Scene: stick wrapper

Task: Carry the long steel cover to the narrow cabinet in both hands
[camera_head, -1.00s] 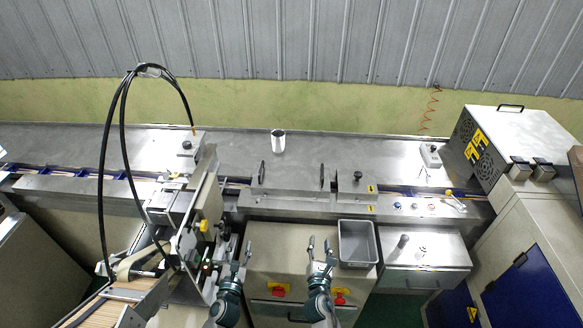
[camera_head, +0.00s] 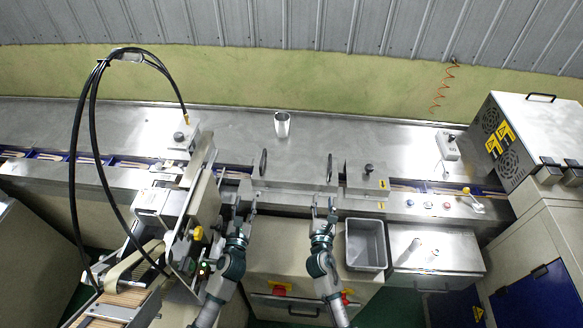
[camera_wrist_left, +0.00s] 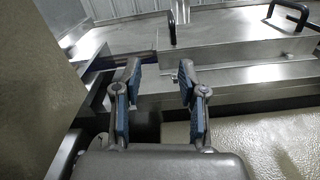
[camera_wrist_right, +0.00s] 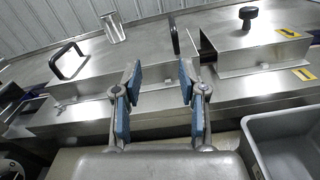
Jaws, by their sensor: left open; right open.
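The long steel cover (camera_head: 296,172) sits on the steel line, with an upright black handle near each end. It also shows ahead of the fingers in the left wrist view (camera_wrist_left: 240,55) and the right wrist view (camera_wrist_right: 120,82). My left gripper (camera_head: 246,206) is open and empty in front of its left end. My right gripper (camera_head: 323,209) is open and empty in front of its right end. Neither visibly touches the cover. A low steel-topped cabinet (camera_head: 437,254) stands at the right and a beige one (camera_head: 290,262) below the cover; I cannot tell which is the narrow cabinet.
A grey bin (camera_head: 365,245) stands right of my right gripper. The feeder machine (camera_head: 185,205) with black hoses is close to my left arm. A shorter knobbed cover (camera_head: 367,180) adjoins on the right.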

